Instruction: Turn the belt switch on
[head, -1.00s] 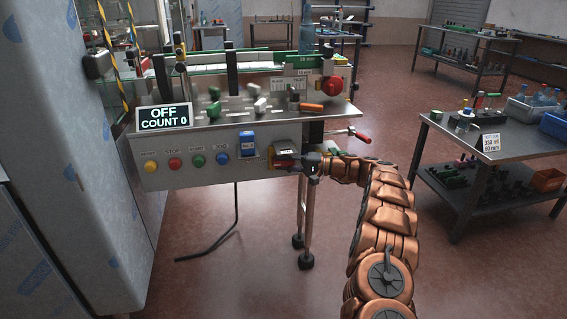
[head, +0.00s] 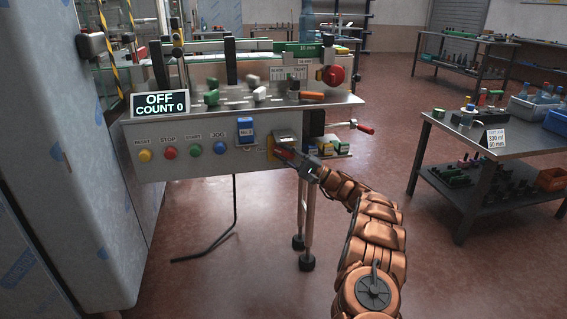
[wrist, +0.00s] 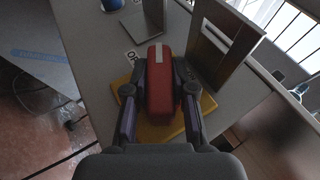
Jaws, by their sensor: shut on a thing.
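The belt switch is a red handle (wrist: 161,82) on a yellow plate (wrist: 151,129), seen close up in the wrist view. It has a pale mark near its top end. My gripper (wrist: 160,90) has one finger on each side of the red handle and is shut on it. In the head view my gripper (head: 296,158) is at the yellow switch plate (head: 270,148) at the right end of the machine's front panel. The display (head: 160,104) reads OFF and COUNT 0.
Yellow, red, green and blue buttons (head: 195,150) line the panel left of the switch, with a blue-topped box (head: 245,130) between. A red-tipped crank (head: 364,128) sticks out at right. A bench (head: 490,140) with bottles and bins stands further right. Floor between is open.

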